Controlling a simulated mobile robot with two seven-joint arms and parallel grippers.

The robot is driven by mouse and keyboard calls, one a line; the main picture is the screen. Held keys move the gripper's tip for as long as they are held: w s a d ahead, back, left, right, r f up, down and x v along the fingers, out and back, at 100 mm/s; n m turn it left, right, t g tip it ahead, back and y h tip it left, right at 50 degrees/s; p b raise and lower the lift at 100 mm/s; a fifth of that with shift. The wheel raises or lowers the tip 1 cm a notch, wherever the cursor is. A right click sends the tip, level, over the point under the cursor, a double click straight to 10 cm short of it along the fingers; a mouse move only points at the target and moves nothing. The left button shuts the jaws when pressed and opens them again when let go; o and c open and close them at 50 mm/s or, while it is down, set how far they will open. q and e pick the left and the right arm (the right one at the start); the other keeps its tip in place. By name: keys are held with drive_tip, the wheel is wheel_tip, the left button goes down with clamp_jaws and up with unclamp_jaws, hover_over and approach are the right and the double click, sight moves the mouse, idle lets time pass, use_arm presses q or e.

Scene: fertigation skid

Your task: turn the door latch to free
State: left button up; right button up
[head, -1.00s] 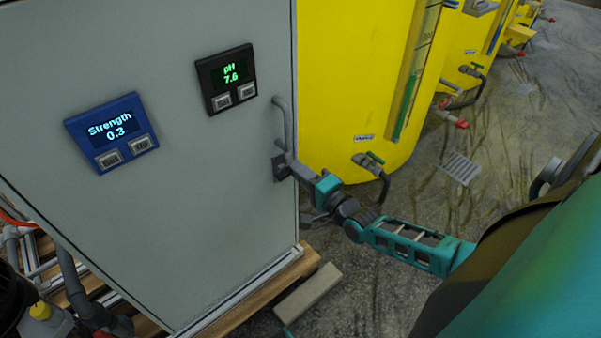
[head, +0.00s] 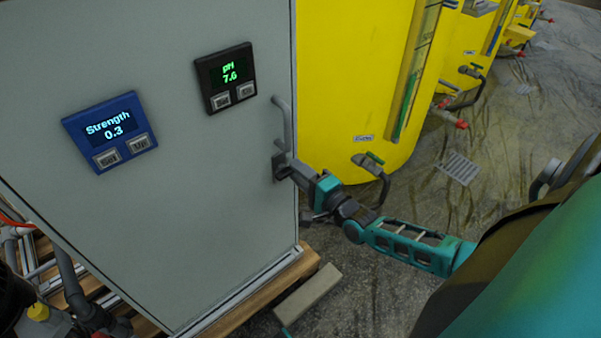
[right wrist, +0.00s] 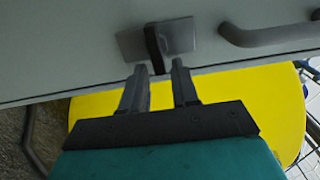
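The door latch (head: 279,166) is a grey plate with a lever on the right edge of the grey cabinet door (head: 190,210), just below the door handle (head: 284,118). In the right wrist view the latch plate (right wrist: 178,36) carries a dark lever (right wrist: 153,45) pointing toward my gripper. My right gripper (head: 291,172) is at the latch in the head view. In the right wrist view its fingers (right wrist: 159,68) stand apart, with the lever's end between their tips. I cannot tell whether either finger touches it. My left gripper is not in view.
A blue Strength panel (head: 110,131) and a black pH panel (head: 226,78) are on the door. Yellow tanks (head: 345,70) with valves stand behind and right of the cabinet. Pipes (head: 72,280) are at lower left. Open floor lies to the right.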

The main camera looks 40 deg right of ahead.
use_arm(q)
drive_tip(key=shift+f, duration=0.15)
use_arm(e)
drive_tip(key=shift+o, duration=0.6)
use_arm(q)
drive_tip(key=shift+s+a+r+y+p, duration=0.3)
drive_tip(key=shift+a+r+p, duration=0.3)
drive_tip(key=shift+p, duration=0.85)
use_arm(e)
drive_tip(key=s+d, duration=0.1)
drive_tip(key=s, duration=1.2)
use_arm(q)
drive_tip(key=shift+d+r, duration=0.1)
use_arm(e)
drive_tip(key=shift+w, duration=0.1)
